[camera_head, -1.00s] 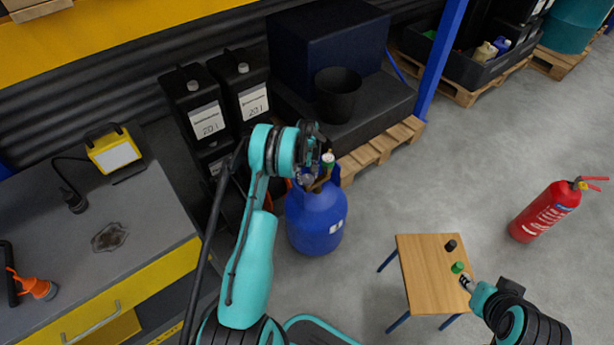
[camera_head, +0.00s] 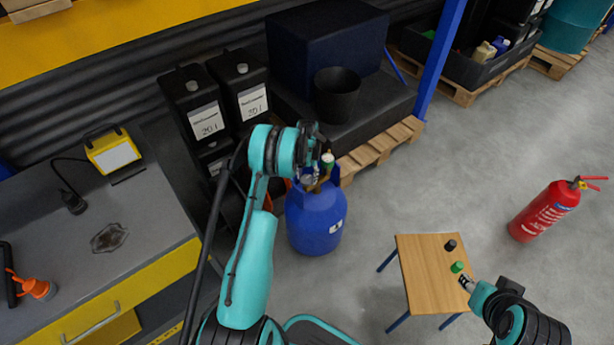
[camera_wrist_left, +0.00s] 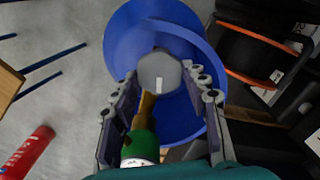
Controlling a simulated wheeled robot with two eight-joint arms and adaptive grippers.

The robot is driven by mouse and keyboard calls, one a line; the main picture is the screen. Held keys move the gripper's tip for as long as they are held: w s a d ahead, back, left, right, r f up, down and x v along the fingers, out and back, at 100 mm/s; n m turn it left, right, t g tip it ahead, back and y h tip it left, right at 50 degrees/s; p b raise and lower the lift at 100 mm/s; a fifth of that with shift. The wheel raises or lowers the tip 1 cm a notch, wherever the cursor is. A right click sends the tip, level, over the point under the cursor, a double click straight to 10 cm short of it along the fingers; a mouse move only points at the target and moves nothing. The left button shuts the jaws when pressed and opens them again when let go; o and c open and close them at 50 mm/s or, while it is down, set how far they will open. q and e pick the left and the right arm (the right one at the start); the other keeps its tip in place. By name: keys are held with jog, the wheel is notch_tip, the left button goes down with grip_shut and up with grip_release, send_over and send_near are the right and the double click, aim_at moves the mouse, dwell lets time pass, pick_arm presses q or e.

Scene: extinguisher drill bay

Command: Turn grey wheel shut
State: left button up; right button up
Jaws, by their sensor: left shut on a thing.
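The grey wheel (camera_wrist_left: 158,70) sits on top of the blue gas cylinder (camera_head: 316,225), which stands upright on the floor. In the left wrist view the cylinder (camera_wrist_left: 128,38) lies below the wheel. My left gripper (camera_wrist_left: 160,76) points down with a finger on each side of the wheel, shut on it. In the head view my arm largely hides the wheel. My right gripper (camera_head: 467,283) is beside the small table; its finger gap is unclear.
The small wooden table (camera_head: 420,275) carries a black cap (camera_head: 450,245) and a green cap (camera_head: 457,267). A red extinguisher (camera_head: 545,212) stands at right on open floor. Black canisters (camera_head: 205,115) and a pallet (camera_head: 375,150) stand close behind the cylinder. A workbench (camera_head: 150,210) is at left.

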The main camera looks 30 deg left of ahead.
aim_at(308, 178)
pick_arm(q)
jog(key=m, duration=0.4)
jog(key=shift+m, duration=0.3)
jog(key=shift+d+m, duration=0.1)
jog(key=shift+m, duration=2.4)
jog(key=o, duration=1.2)
jog(key=shift+c, duration=0.2)
notch_tip(308, 178, up, 12)
